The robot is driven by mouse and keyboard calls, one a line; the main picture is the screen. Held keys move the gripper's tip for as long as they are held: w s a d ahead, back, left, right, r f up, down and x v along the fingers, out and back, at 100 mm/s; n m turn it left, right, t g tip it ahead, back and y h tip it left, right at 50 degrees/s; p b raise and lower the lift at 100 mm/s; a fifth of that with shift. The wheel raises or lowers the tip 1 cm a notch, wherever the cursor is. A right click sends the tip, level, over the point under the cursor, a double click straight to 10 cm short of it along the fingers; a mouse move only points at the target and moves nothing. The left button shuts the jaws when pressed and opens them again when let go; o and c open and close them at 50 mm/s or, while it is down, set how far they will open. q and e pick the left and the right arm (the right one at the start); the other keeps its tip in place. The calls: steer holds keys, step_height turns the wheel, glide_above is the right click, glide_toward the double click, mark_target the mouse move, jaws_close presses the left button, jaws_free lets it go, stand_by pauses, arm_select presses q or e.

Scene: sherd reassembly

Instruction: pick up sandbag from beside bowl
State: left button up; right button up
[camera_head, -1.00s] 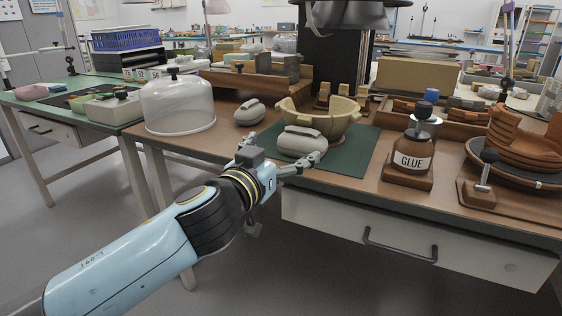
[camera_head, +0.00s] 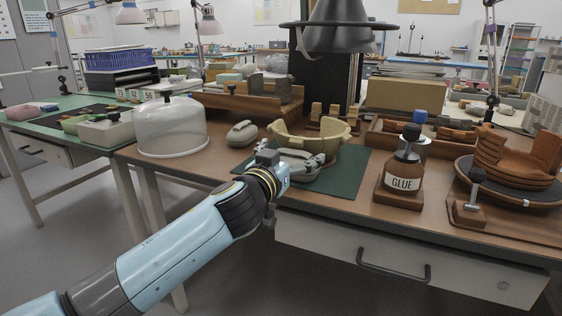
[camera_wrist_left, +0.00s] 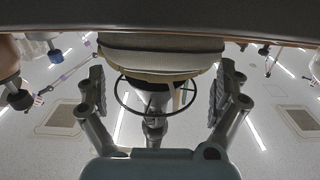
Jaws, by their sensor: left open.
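The beige-grey sandbag (camera_head: 299,157) lies on the green mat (camera_head: 345,172), just in front of the cream bowl (camera_head: 336,131) with a broken, uneven rim. My left gripper (camera_head: 292,161) is at this sandbag with its fingers apart and partly hides it. In the left wrist view the sandbag (camera_wrist_left: 160,60) sits between the two open fingers, with a visible gap on each side. A second grey sandbag (camera_head: 242,133) lies on the table left of the bowl. My right gripper is not in view.
A clear dome (camera_head: 172,127) stands to the left on the table. A glue bottle (camera_head: 403,172) stands right of the mat, and stacked terracotta sherds (camera_head: 517,157) rest on a turntable farther right. A dark lamp-like hood (camera_head: 338,30) hangs above.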

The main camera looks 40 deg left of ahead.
arm_select(q)
steer(key=shift+x, duration=1.25)
steer(key=shift+c, duration=0.3)
steer(key=c, duration=1.6)
